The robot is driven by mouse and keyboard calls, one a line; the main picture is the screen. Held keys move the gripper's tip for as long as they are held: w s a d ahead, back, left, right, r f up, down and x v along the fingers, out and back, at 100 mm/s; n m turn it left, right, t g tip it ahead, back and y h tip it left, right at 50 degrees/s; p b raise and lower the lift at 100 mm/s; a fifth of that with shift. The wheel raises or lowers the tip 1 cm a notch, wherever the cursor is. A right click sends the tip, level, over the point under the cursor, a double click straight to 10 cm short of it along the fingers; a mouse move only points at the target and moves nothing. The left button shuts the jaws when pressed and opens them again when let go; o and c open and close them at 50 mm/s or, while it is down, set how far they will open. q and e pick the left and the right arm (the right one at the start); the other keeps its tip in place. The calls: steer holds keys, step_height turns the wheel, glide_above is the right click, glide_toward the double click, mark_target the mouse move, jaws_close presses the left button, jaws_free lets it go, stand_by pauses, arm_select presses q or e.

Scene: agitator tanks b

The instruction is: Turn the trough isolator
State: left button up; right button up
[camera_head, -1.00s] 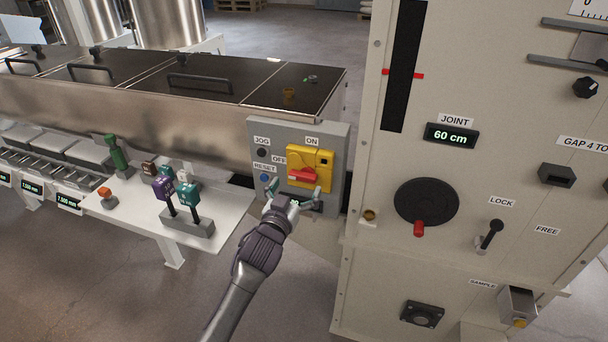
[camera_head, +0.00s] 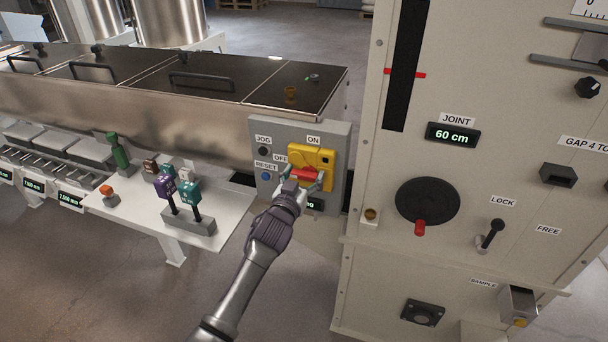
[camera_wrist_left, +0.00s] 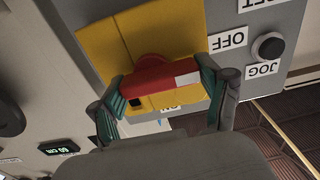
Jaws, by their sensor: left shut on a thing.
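The trough isolator is a red handle (camera_head: 307,174) on a yellow plate (camera_head: 322,158), mounted on a grey panel (camera_head: 339,137) at the trough's end. In the left wrist view the red handle (camera_wrist_left: 158,78) lies roughly level, its white-marked end toward the OFF label (camera_wrist_left: 228,40). My left gripper (camera_head: 303,178) is shut on the handle, one finger at each end; the left wrist view shows both fingers (camera_wrist_left: 161,95) against it. The ON label (camera_head: 313,140) is above the plate in the head view. My right gripper is not in view.
JOG (camera_head: 263,152) and RESET (camera_head: 266,176) buttons sit left of the handle on the same panel. A tall pale cabinet (camera_head: 400,165) with a black handwheel (camera_head: 427,198) stands close on the right. A shelf with coloured levers (camera_head: 178,192) is at left.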

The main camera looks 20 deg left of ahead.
arm_select(q)
steer(key=shift+m, duration=0.5)
steer(key=shift+c, duration=0.3)
steer(key=m, duration=0.3)
steer(key=shift+d+r+m+p, duration=0.15)
steer(key=shift+r+m+p, duration=0.05)
steer(key=shift+m+p, duration=0.2)
steer(key=m, duration=0.4)
steer(key=shift+d+m, duration=0.15)
steer(key=shift+m, duration=0.15)
steer(key=m, duration=0.4)
steer(key=shift+d, duration=0.15)
steer(key=shift+d+m+p, duration=0.15)
steer(key=shift+m+p, duration=0.15)
steer(key=shift+m, duration=1.9)
steer(key=shift+f, duration=0.1)
steer(key=o, duration=1.1)
